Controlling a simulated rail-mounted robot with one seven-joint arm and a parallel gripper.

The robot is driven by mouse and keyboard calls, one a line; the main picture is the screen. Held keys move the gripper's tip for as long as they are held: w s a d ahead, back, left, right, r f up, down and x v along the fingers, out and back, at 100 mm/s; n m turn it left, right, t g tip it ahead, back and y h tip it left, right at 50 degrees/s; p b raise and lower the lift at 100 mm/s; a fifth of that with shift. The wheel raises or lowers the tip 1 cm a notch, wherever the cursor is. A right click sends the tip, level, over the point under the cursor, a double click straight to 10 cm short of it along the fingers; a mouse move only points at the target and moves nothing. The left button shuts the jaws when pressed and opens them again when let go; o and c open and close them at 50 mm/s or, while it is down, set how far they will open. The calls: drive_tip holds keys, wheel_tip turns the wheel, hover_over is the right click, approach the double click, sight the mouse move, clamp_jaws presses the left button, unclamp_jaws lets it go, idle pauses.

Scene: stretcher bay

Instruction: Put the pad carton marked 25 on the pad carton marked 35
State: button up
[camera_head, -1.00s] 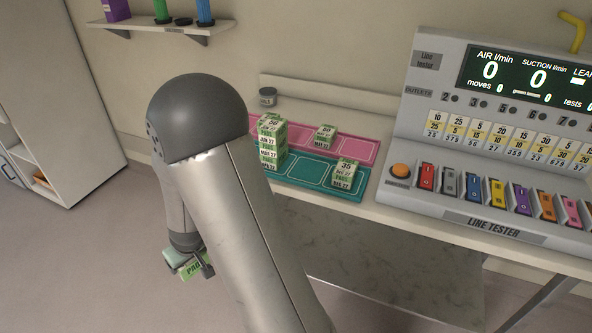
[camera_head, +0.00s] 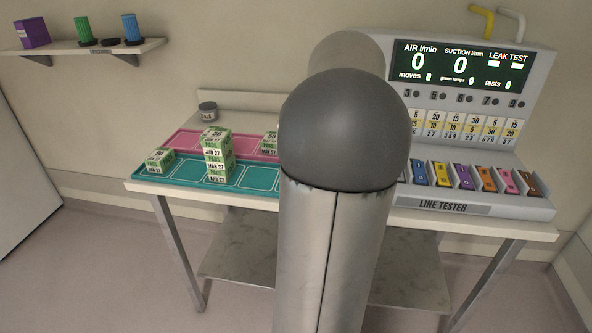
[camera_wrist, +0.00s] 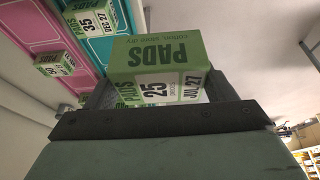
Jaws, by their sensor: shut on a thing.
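The pad carton marked 25 (camera_wrist: 158,62) is green and white, labelled JUL 27. In the wrist view my gripper (camera_wrist: 160,92) is shut on it, with one dark finger at each side. The pad carton marked 35 (camera_wrist: 94,20), labelled DEC 27, sits on the teal mat (camera_wrist: 122,14), at the upper left of the wrist view and apart from the held carton. In the head view my arm hides my gripper, the held carton and the 35 carton.
A carton stack (camera_head: 218,158) and a single carton (camera_head: 160,160) stand on the teal mat. Another carton (camera_head: 270,142) on the pink mat (camera_head: 182,143) is partly behind my arm. A small dark jar (camera_head: 208,111) stands behind. The line tester (camera_head: 470,190) is at right.

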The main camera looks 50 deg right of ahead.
drive_tip(key=shift+w+d, duration=0.15)
drive_tip(key=shift+d, duration=0.2)
drive_tip(key=w+d+f+p, duration=0.3)
drive_tip(key=w+d+f, duration=0.5)
drive_tip(key=shift+w+d+f+p, duration=0.3)
drive_tip(key=shift+d+p, duration=0.1)
drive_tip(key=shift+w+d+f, duration=0.2)
drive_tip(key=shift+f, duration=0.2)
drive_tip(key=shift+d+f, duration=0.1)
drive_tip(key=shift+f, duration=1.55)
drive_tip(key=shift+f, duration=0.2)
drive_tip(key=o, duration=1.1)
